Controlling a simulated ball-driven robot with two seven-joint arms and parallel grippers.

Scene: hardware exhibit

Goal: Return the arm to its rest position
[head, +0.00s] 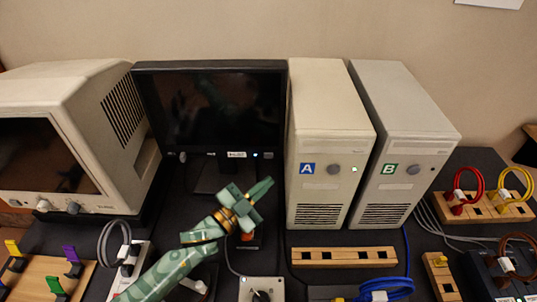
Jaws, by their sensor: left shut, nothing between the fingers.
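My left arm, patterned in green with orange-gold bands, reaches up from the bottom edge. Its left gripper (256,194) is shut and empty, in front of the flat black monitor (210,108) and left of computer tower A (327,135). The gripper hides part of the desk and a small item below the monitor. My right gripper is not in the head view.
Tower B (405,130) stands right of tower A. A bulky beige monitor (72,135) fills the left. Wooden blocks with slots (344,257), a knob box (262,289), a blue cable (386,287) and red and yellow cables (468,186) crowd the front and right.

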